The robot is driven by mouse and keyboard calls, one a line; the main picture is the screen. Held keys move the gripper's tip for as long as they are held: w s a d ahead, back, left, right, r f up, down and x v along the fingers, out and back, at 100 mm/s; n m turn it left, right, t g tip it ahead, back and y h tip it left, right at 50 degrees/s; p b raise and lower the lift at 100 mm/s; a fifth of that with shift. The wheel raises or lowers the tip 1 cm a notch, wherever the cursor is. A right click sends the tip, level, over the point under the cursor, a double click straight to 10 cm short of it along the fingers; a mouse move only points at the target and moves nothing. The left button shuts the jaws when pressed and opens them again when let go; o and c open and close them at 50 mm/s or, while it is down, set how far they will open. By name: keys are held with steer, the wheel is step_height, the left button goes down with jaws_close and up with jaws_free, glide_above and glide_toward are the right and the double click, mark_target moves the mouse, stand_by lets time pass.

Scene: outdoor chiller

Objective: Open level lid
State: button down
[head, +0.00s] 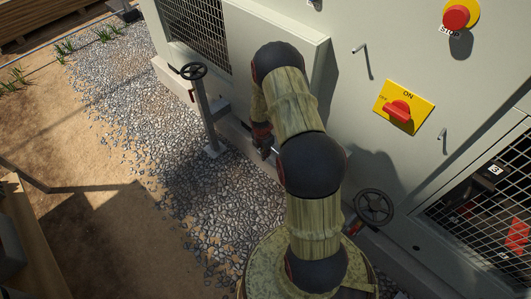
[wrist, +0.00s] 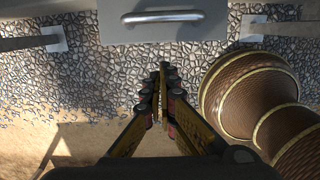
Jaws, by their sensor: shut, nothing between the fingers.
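A light grey panel (wrist: 120,25) with a silver bar handle (wrist: 165,17) is at the top of the wrist view; it looks like the level lid, and no gap shows along its visible lower edge. My gripper (wrist: 163,72) is shut and empty, its fingertips pointing toward the panel, below the handle in the picture and apart from it. In the head view my gripper (head: 265,145) is low beside the grey chiller housing, partly hidden by my arm. The handle cannot be made out clearly there.
A black handwheel (head: 193,71) on a post stands left of my arm; another handwheel (head: 374,207) is at the right. A yellow plate with a red switch (head: 399,109) and a red stop button (head: 457,17) are on the chiller wall. Gravel (head: 120,100) lies open at left.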

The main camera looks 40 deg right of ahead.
steer(key=d+f+b, duration=0.3)
steer(key=d+f, duration=0.1)
steer(key=shift+w+f, duration=0.15)
steer(key=shift+d, duration=0.1)
stand_by(0.5)
steer(key=shift+d+r+p, duration=0.2)
steer(key=shift+r+p, duration=0.1)
steer(key=shift+p, duration=0.1)
